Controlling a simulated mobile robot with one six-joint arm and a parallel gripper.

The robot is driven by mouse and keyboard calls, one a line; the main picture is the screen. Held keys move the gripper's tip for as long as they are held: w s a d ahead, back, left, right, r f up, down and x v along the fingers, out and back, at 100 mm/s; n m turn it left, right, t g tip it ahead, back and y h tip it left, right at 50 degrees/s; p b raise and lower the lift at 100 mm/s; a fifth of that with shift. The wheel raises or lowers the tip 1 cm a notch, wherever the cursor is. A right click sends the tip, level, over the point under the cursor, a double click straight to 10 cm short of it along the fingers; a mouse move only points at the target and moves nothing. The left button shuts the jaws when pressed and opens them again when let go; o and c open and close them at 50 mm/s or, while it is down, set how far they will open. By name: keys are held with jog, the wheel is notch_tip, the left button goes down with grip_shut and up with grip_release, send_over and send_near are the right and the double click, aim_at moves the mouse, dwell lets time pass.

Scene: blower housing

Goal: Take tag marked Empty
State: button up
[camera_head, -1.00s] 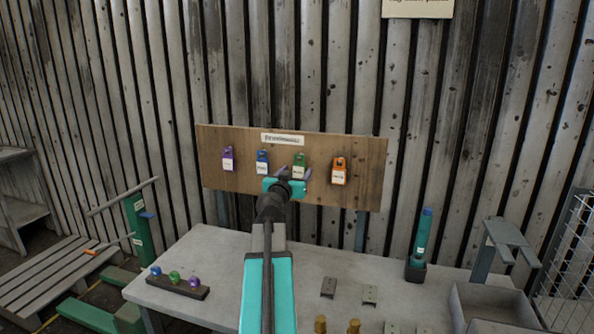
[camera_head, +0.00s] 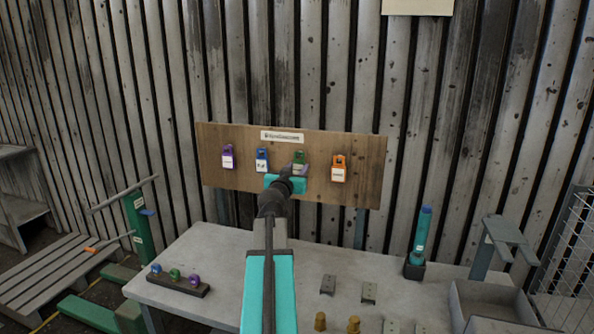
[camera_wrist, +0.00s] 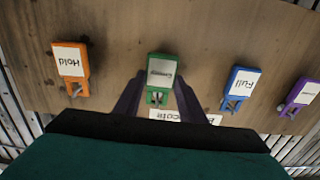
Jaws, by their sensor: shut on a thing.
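The green tag (camera_head: 299,158) hangs on the wooden board, third from the left. Its white label (camera_wrist: 161,73) shows upside down in the wrist view; the small, blurred word appears to read Empty. My gripper (camera_head: 298,171) is at the green tag and shut on it, with one dark finger on each side in the wrist view. The gripper hides the tag's lower part in the head view. An orange tag (camera_head: 338,168) reads Hold, a blue tag (camera_head: 262,160) reads Full, and a purple tag (camera_head: 228,157) has a label too small to read.
The wooden board (camera_head: 362,185) stands in front of a corrugated wall. Below it, a grey table (camera_head: 225,250) holds a strip with coloured knobs (camera_head: 178,282), metal brackets, brass pieces and a teal tool (camera_head: 421,235) in a holder. A grey bin (camera_head: 488,300) is at the right.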

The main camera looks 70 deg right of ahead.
jog(key=shift+r, duration=0.55)
jog(key=shift+a, duration=0.2)
jog(key=shift+s+a+b, duration=0.15)
jog(key=shift+a+b, duration=1.25)
jog(key=shift+a, duration=1.45)
jog(key=a+b, duration=0.5)
jog(key=a, duration=0.1)
jog(key=shift+s+f, duration=0.1)
jog(key=shift+f, duration=0.05)
jog(key=shift+b, duration=0.5)
